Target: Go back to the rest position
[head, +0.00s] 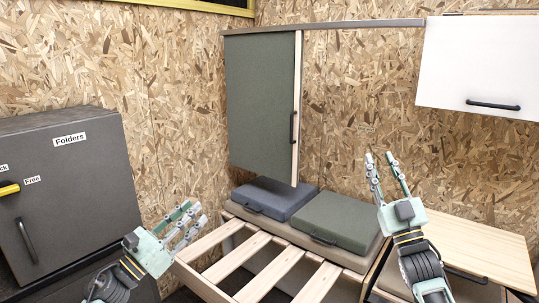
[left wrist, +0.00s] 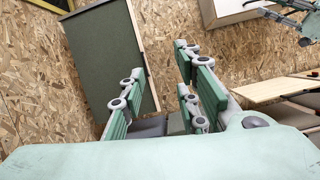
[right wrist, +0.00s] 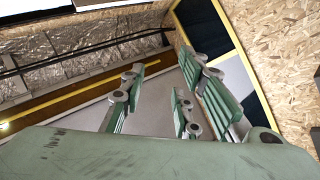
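My left gripper (head: 184,222) is at the lower left in the head view, in front of the wooden slats. Its pale green fingers are spread and nothing is between them; they also show in the left wrist view (left wrist: 158,95). My right gripper (head: 386,172) points up at the right, in front of the chipboard wall. Its fingers stand apart and empty, and they show in the right wrist view (right wrist: 165,100) too. Both grippers appear clear of the furniture.
A dark cabinet (head: 75,180) labelled Folders stands at the left. A green sliding door (head: 260,105) and a white cupboard (head: 478,65) hang on the wall. Cushions (head: 335,220) lie on the bench behind the slatted frame (head: 240,256). A wooden table (head: 480,245) is at the right.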

